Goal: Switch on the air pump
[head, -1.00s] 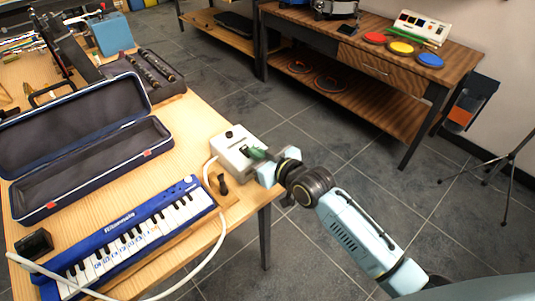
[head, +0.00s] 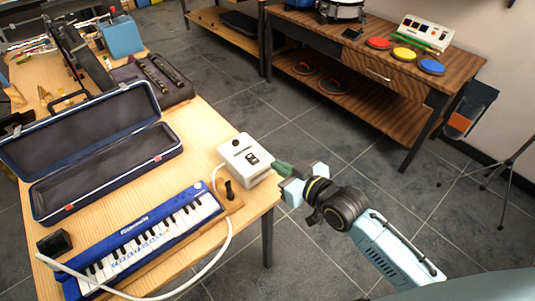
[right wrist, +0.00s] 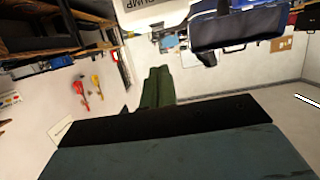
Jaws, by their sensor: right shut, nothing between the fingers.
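The air pump (head: 238,147) is a white box at the right edge of the wooden table in the head view. Its top has a round black knob (head: 236,142) and a black switch (head: 252,158); I cannot tell the switch's position. A pale hose runs from it. Part of the pump, with upside-down lettering, shows at the top of the right wrist view (right wrist: 150,12). My right gripper (head: 281,168) has green fingertips, shut and empty, just right of the pump; I cannot tell whether they touch it. The fingers also show in the right wrist view (right wrist: 157,84). My left gripper is not in view.
A blue keyboard (head: 130,233) and an open dark case (head: 110,182) lie on the table left of the pump. A small dark peg on a wooden stand (head: 229,190) is close in front of the pump. Open floor lies to the right.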

